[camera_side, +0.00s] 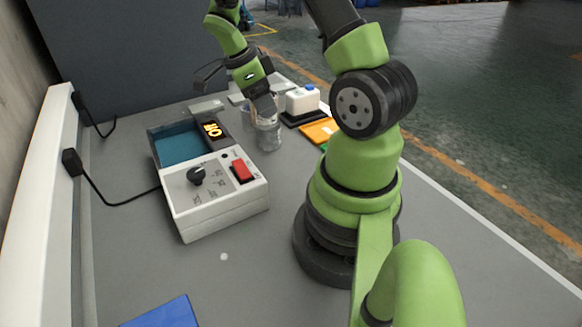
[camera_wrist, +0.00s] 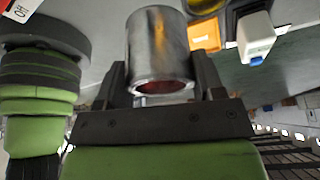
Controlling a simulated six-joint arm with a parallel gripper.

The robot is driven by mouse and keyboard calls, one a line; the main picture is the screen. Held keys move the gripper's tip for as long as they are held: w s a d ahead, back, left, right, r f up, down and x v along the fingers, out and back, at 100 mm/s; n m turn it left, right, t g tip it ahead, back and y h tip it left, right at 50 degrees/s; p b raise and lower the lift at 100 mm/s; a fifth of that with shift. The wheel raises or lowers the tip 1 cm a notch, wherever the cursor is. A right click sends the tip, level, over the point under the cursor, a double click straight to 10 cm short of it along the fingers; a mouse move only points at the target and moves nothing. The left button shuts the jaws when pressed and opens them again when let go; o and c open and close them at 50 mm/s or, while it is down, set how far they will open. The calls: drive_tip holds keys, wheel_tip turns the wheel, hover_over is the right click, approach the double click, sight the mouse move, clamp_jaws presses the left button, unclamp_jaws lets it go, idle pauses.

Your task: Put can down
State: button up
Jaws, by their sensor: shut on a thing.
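The can (camera_side: 269,135) is a silver metal cylinder. It is between the fingers of my gripper (camera_side: 264,108), just right of the white machine in the side view. In the wrist view the can (camera_wrist: 158,45) fills the space between both fingers of my gripper (camera_wrist: 160,80), and its open end shows a dark red inside. My gripper is shut on the can and comes at it from above. The can's lower end is at or very near the grey tabletop; I cannot tell whether it touches.
A white machine (camera_side: 218,205) with a dial, red switch and lit display stands left. A clear container (camera_side: 246,113) is close behind the can. A blue item (camera_side: 165,314) lies in front.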

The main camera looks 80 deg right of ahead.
drive_tip(key=s+a+m+y, duration=0.2)
drive_tip(key=s+m, duration=0.3)
drive_tip(key=s, duration=0.1)
drive_tip(key=shift+s+d+f, duration=0.1)
drive_tip(key=shift+s+f, duration=0.05)
drive_tip(key=shift+f, duration=4.95)
drive_tip(key=shift+f, duration=0.15)
drive_tip(key=o, duration=1)
